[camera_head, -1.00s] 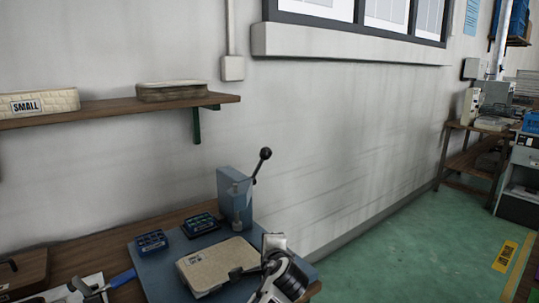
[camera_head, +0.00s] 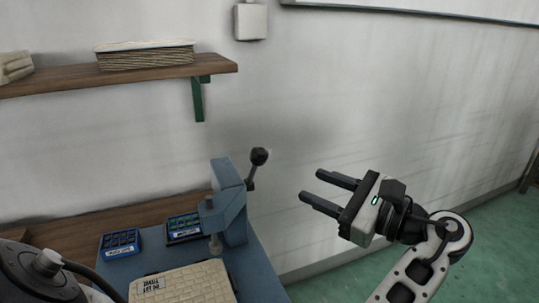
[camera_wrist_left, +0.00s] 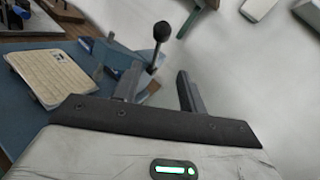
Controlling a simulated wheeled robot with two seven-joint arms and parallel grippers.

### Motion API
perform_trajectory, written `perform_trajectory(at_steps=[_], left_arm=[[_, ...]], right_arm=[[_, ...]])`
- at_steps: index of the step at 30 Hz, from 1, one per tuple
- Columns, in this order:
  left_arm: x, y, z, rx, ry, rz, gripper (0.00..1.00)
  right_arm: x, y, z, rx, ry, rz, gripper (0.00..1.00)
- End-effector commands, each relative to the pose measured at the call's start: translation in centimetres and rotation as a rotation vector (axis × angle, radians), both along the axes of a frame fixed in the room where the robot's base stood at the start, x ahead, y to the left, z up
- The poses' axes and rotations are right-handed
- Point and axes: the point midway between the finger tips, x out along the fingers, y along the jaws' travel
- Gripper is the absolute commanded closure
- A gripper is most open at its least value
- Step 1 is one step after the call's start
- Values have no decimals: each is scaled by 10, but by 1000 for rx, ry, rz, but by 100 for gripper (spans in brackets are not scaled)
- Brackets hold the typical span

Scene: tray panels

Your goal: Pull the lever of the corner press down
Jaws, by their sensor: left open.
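The corner press (camera_head: 228,203) is a blue-grey upright on a blue base plate at the back of the bench. Its lever (camera_head: 251,180) stands up at the press's right side and ends in a black ball knob (camera_head: 259,156). In the left wrist view the knob (camera_wrist_left: 162,31) and lever rise just beyond the fingers. My left gripper (camera_head: 320,190) is open and empty, to the right of the lever and apart from it, fingers pointing left towards it. A cream woven panel (camera_head: 185,284) with a label lies in front of the press. My right gripper is not in view.
Two small blue boxes (camera_head: 120,243) (camera_head: 184,227) stand left of the press. A wooden shelf (camera_head: 120,76) with a green bracket (camera_head: 198,100) holds a woven tray (camera_head: 146,56) above. The wall is behind; open floor (camera_head: 480,265) lies to the right.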

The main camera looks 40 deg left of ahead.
Motion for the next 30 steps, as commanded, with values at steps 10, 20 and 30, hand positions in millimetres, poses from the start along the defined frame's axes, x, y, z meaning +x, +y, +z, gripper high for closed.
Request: perform_trajectory(at_steps=[10,20,30], left_arm=[[-2,73,2,4,-3,1,59],[-3,133,1,3,-2,-1,59],[-3,148,0,1,-3,-3,59]], right_arm=[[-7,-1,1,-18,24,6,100],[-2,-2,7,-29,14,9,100],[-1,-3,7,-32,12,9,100]])
